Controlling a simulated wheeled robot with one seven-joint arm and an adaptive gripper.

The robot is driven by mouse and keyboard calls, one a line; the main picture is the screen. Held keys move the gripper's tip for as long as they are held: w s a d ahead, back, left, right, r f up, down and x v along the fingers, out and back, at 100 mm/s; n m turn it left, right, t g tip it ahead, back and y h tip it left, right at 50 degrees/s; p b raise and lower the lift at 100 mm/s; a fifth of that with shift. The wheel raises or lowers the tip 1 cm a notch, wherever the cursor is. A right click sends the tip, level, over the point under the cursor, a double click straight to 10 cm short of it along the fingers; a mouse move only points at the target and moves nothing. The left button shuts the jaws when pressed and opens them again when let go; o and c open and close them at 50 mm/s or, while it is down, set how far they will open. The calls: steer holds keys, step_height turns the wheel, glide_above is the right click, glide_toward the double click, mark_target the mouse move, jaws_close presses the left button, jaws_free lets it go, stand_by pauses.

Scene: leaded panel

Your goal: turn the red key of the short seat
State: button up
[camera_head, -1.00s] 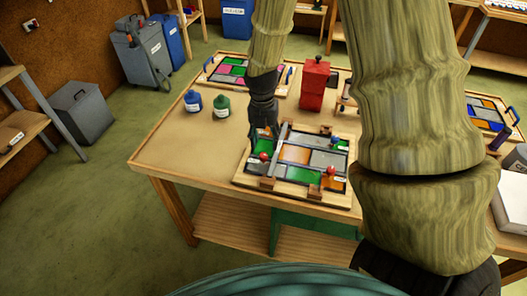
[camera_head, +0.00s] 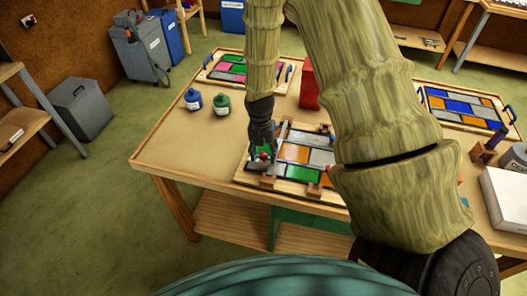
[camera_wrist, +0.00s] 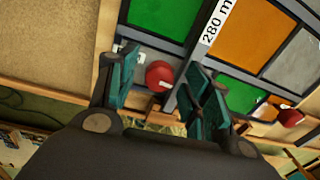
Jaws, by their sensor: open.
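The leaded panel lies in a wooden frame (camera_head: 312,192) on the table, with green, orange and grey panes. A round red key (camera_wrist: 159,75) sits at the panel's edge, beside a green pane and a metal bar. My gripper (camera_head: 261,158) is low over the panel's left corner. Its teal fingers (camera_wrist: 158,82) are open, one on each side of this key; contact cannot be told. A second red key (camera_wrist: 291,117) shows at the right in the wrist view; my arm hides it in the head view. A label reading "280 m" (camera_wrist: 217,22) is partly cut off.
Other panels lie at the back (camera_head: 230,68) and right (camera_head: 462,108).

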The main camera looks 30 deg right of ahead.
steer(key=shift+w, duration=0.1)
steer(key=shift+c, duration=1.4)
steer(key=c, duration=0.8)
steer(key=shift+o, duration=0.2)
